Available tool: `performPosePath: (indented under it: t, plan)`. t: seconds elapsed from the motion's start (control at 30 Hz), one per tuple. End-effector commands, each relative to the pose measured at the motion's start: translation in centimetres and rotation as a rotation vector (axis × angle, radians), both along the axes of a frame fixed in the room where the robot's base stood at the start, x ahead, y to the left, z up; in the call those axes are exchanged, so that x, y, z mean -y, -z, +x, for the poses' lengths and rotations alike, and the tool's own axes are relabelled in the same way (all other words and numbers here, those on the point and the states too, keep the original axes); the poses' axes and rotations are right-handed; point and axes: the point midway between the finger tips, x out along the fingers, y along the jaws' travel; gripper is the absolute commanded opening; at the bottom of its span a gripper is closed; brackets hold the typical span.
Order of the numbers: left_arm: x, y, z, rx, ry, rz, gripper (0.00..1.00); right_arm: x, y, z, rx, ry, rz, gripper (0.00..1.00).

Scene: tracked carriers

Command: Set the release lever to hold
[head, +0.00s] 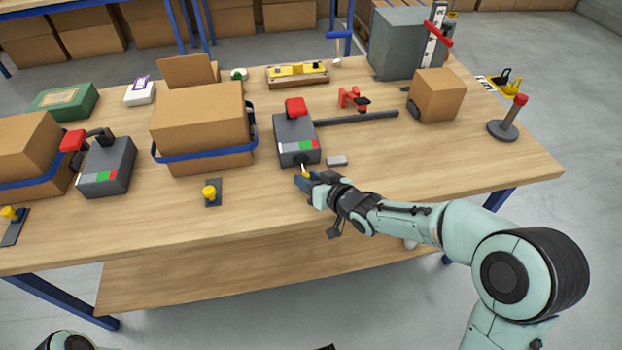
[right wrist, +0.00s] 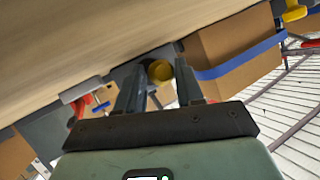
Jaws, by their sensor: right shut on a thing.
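My right gripper (head: 303,176) is at the front of the middle grey device (head: 294,135), near the table's front edge. In the right wrist view, a yellow knob (right wrist: 160,72) sits between its two fingers (right wrist: 158,84), and the gripper is shut on it. In the head view the fingers hide most of this knob; only a small yellow bit shows. The grey device carries a red handle (head: 296,107) on top and a red, white and green strip (head: 299,147) in front. I cannot tell which position the held knob is in. My left gripper is not in view.
A second grey device (head: 108,168) with a red handle stands left. A strapped carton (head: 200,115) stands between, with a yellow knob (head: 209,191) in front. A small grey block (head: 337,160) lies near my right gripper. The table's front right is clear.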

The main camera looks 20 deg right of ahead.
Motion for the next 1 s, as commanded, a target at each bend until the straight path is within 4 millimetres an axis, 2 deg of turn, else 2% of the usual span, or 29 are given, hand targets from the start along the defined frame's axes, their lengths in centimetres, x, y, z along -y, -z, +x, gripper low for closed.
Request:
performPosePath:
  t: [0.03, 0.43, 0.47, 0.5, 1.0]
  plan:
    - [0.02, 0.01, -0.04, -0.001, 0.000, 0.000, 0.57, -1.18, 0.14, -0.16, -0.002, -0.026, 0.001, 0.00]
    - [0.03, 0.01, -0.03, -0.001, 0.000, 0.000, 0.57, -1.17, 0.09, -0.13, -0.001, -0.025, 0.001, 0.00]
    - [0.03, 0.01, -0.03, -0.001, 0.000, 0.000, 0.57, -1.17, 0.09, -0.13, -0.001, -0.025, 0.001, 0.40]
    - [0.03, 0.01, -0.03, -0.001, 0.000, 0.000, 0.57, -1.19, 0.07, -0.13, 0.000, -0.026, 0.002, 0.53]
    - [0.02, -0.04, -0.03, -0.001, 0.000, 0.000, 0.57, -0.56, -0.24, -0.08, 0.005, -0.013, 0.002, 0.53]
